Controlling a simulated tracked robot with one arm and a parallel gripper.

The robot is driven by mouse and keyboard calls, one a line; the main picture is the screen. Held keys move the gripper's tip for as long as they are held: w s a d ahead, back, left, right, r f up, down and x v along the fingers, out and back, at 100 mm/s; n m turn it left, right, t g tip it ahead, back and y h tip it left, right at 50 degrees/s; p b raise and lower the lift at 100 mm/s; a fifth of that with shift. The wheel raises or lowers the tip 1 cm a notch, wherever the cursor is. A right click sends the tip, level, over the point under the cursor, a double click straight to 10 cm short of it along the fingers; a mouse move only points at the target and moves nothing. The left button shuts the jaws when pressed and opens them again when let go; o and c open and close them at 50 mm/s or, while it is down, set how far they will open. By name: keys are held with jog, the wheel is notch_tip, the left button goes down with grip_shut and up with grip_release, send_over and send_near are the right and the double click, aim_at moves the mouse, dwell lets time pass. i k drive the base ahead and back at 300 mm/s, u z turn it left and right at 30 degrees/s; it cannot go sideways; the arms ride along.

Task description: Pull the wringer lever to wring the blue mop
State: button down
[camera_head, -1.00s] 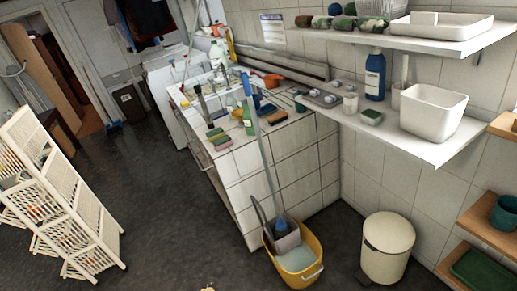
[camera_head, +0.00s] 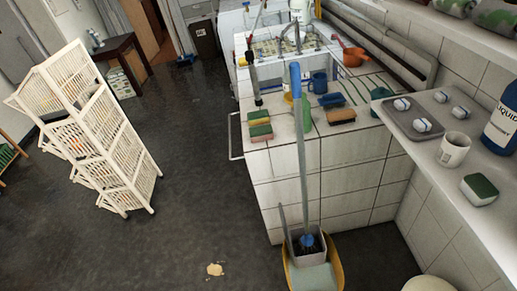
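The blue mop (camera_head: 301,150) stands upright, its blue-topped grey handle rising in front of the tiled counter. Its blue head (camera_head: 307,241) sits in the grey wringer basket (camera_head: 309,256) on the yellow bucket (camera_head: 337,270). A thin grey bar that looks like the wringer lever (camera_head: 286,230) rises at the left of the wringer. The bucket stands on the floor at the bottom of the view, its lower part cut off by the frame. My gripper is not in view.
The tiled counter (camera_head: 350,165) with sponges and brushes stands behind the bucket. A shelf (camera_head: 425,140) juts in at right, above a cream bin (camera_head: 428,285). A white slatted rack (camera_head: 100,140) stands left. Dark floor between is open, with a pale spill (camera_head: 215,270).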

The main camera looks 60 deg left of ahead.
aim_at(284, 225)
jog(key=u, duration=0.3)
jog(key=i, duration=0.6)
jog(key=u, duration=0.3)
jog(key=k, duration=0.95)
jog(key=u, duration=0.15)
jog(key=i, duration=0.95)
jog(key=z, duration=0.05)
